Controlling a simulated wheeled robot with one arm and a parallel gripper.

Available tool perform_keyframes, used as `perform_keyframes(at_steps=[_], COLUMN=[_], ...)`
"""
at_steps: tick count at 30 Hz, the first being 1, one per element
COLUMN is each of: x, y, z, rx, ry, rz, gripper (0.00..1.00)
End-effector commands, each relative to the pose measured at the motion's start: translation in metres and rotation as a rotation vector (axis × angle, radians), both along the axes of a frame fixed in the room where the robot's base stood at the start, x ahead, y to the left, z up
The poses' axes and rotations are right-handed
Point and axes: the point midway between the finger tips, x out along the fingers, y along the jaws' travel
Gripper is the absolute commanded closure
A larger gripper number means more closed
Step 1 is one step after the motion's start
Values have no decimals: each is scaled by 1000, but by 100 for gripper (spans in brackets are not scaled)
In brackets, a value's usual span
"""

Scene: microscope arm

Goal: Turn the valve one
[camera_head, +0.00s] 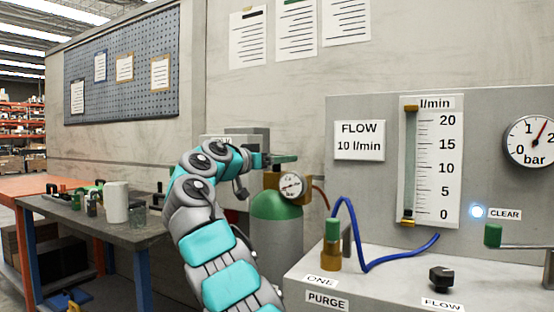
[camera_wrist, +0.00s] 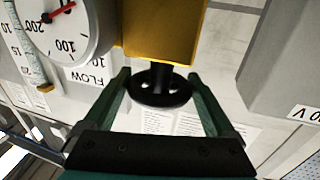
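In the wrist view my gripper (camera_wrist: 160,80) is open, with one green finger on each side of a black handwheel (camera_wrist: 160,92). The handwheel sits on a stem from a yellow block (camera_wrist: 165,30). The fingers are close to its rim; contact cannot be told. In the head view the handwheel cannot be made out.
The grey panel holds a flow tube (camera_head: 409,165), a bar gauge (camera_head: 530,141) and a lit CLEAR lamp (camera_head: 477,211). A blue hose (camera_head: 352,235) curves over the bench near a black FLOW knob (camera_head: 441,278). A side table (camera_head: 90,225) with containers stands left.

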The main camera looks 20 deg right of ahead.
Motion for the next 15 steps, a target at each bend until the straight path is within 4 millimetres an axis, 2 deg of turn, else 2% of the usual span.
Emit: perform_keyframes(at_steps=[2, 10, 15], x=[0, 0, -4], y=[0, 1, 10], z=[0, 0, -1], rx=[0, 1, 0], ry=[0, 0, 0], rz=[0, 0, 1], gripper=[0, 0, 0])
